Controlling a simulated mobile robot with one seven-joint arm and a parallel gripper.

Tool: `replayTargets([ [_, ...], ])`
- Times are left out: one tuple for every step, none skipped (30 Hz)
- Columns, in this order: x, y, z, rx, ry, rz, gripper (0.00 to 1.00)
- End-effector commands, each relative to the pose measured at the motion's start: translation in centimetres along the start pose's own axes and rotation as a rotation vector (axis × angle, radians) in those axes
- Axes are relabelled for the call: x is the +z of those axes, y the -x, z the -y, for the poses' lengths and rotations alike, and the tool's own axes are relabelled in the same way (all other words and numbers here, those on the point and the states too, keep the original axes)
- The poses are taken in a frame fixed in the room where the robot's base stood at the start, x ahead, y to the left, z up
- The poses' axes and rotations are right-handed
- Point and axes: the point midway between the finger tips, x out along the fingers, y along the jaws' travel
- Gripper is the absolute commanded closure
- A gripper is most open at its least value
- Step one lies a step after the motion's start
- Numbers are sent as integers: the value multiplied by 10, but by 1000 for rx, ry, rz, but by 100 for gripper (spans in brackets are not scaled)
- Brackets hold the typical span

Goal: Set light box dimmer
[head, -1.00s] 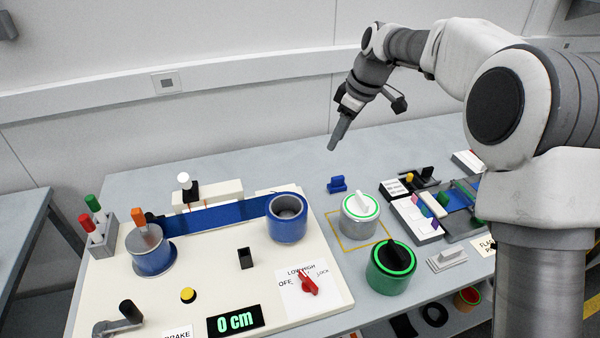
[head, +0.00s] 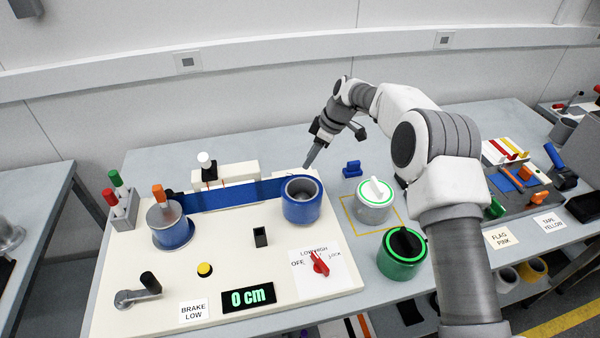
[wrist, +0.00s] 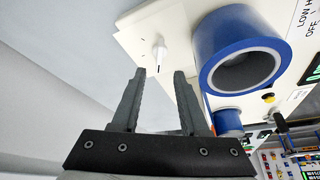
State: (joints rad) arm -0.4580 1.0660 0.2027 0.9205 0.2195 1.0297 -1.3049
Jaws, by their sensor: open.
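A white knob (wrist: 160,55) with a dark pointer line stands on the cream board, straight ahead of my fingertips in the wrist view. No label beside it can be read, so I cannot be sure it is the dimmer. My gripper (wrist: 157,76) is open and empty, its two fingers apart and short of the knob. In the head view my gripper (head: 308,164) is just behind the blue roll (head: 301,208), pointing down. A red selector knob (head: 319,263) sits on a white label with OFF, LOW, HIGH and LOCK at the board's front right.
The blue roll (wrist: 240,58) is close on the right in the wrist view. A blue web runs left to another roll (head: 171,232), past a white lamp (head: 206,160). White-topped (head: 374,208) and green (head: 402,259) cans stand to the right. The table behind is clear.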

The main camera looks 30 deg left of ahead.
Motion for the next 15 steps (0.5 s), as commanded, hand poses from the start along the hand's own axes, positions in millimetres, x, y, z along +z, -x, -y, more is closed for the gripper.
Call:
replayTargets([
  [0,-12,0,-3,-1,1,56],
  [0,-19,1,-4,-1,1,56],
  [0,-28,1,-3,-1,1,56],
  [0,-34,1,-4,-1,1,56],
  [0,-40,1,-4,-1,0,56],
  [0,-47,0,-3,-1,0,56],
  [0,-53,1,-3,-1,1,56],
  [0,-57,1,-2,-1,1,56],
  [0,-63,0,-1,-1,1,56],
  [0,-66,0,-1,-1,1,56],
  [0,-69,0,-1,0,1,56],
  [0,-73,0,-1,-1,1,56],
  [0,-76,0,-1,-1,1,56],
  [0,-78,0,-1,-1,0,56],
  [0,-80,0,0,-1,0,56],
])
